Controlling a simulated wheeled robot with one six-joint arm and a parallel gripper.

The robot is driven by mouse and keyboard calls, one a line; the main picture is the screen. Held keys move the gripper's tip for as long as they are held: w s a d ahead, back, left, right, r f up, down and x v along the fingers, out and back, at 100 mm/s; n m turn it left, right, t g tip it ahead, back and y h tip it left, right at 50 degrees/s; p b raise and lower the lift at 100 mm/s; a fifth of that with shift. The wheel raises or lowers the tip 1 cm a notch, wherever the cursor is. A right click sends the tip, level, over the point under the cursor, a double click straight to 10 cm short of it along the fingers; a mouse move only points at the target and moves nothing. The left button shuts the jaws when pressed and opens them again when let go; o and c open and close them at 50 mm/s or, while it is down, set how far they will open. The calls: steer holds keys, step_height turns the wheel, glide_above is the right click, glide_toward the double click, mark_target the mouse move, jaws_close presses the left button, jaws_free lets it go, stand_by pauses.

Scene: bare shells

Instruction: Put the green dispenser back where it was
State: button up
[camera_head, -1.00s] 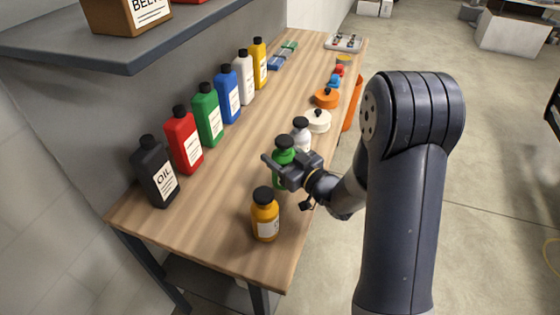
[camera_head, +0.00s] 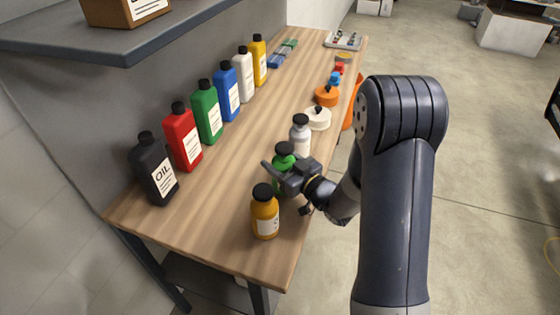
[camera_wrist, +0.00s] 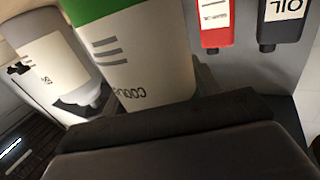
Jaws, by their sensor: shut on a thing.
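The green dispenser (camera_head: 281,160) is a round green bottle with a dark cap, near the table's right edge. It stands between the amber bottle (camera_head: 265,216) in front and the white bottle (camera_head: 300,137) behind. My gripper (camera_head: 286,173) is shut on it from the right and hides part of its body. In the wrist view its green and white labelled side (camera_wrist: 140,50) fills the middle, above my dark gripper (camera_wrist: 175,118). It looks upright. I cannot tell whether its base touches the table, since the gripper covers that part.
The wooden table (camera_head: 200,222) has clear room left of the dispenser. A row of black (camera_head: 155,170), red (camera_head: 183,137), green (camera_head: 207,112), blue, white and yellow flat bottles lines the wall. White and orange round lidded items (camera_head: 318,118) sit farther back. A shelf overhangs the back left.

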steer(key=shift+f, duration=0.2)
steer(key=shift+r, duration=0.1)
steer(key=o, duration=1.4)
steer(key=shift+r+p, duration=0.55)
steer(key=shift+p, duration=0.25)
steer(key=b+v, duration=0.3)
steer(key=v, duration=0.9)
